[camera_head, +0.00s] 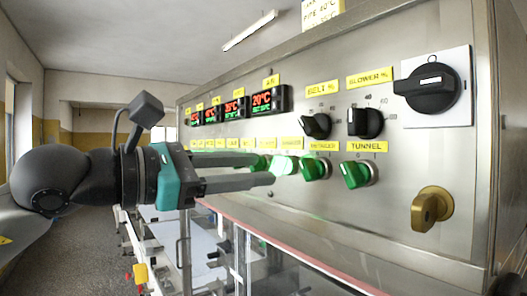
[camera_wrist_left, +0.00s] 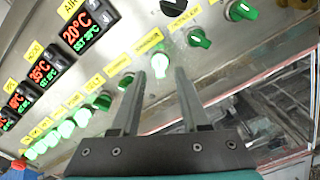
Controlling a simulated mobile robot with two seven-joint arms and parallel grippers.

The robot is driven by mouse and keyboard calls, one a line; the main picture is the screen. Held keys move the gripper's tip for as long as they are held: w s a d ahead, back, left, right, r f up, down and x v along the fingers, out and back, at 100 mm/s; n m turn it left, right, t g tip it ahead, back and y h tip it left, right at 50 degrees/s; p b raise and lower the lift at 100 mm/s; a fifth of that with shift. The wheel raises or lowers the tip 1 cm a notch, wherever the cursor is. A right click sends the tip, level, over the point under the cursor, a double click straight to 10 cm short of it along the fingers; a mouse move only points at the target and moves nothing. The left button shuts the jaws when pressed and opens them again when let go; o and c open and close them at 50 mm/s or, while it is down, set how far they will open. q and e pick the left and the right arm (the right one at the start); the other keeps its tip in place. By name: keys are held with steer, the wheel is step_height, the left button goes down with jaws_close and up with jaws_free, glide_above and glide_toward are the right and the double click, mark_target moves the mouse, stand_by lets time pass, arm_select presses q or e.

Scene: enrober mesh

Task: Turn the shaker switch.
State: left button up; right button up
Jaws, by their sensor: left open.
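The shaker switch (camera_head: 284,165) is a lit green knob on the steel panel, under a small yellow label that seems to read SHAKER. In the left wrist view the glowing knob (camera_wrist_left: 160,64) shows just beyond and between the fingertips. My left gripper (camera_head: 265,168) is open and empty, its two fingers pointing at the panel close to this knob. It also shows in the left wrist view (camera_wrist_left: 160,75), with one finger to each side of the knob's line. I cannot tell whether the fingers overlap the knob in depth. My right gripper is not in view.
Green detailer (camera_head: 315,168) and tunnel (camera_head: 357,173) knobs sit to the right, with black belt (camera_head: 316,125) and blower (camera_head: 365,122) dials above. More lit green switches (camera_wrist_left: 66,129) line up to the left. Red-green displays (camera_head: 268,100) and a brass knob (camera_head: 431,209) are also on the panel.

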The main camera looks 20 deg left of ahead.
mark_target(280, 166)
arm_select(q)
steer(key=shift+p+x, duration=0.4)
steer(key=shift+x, duration=1)
steer(key=shift+c, duration=0.2)
jaws_close()
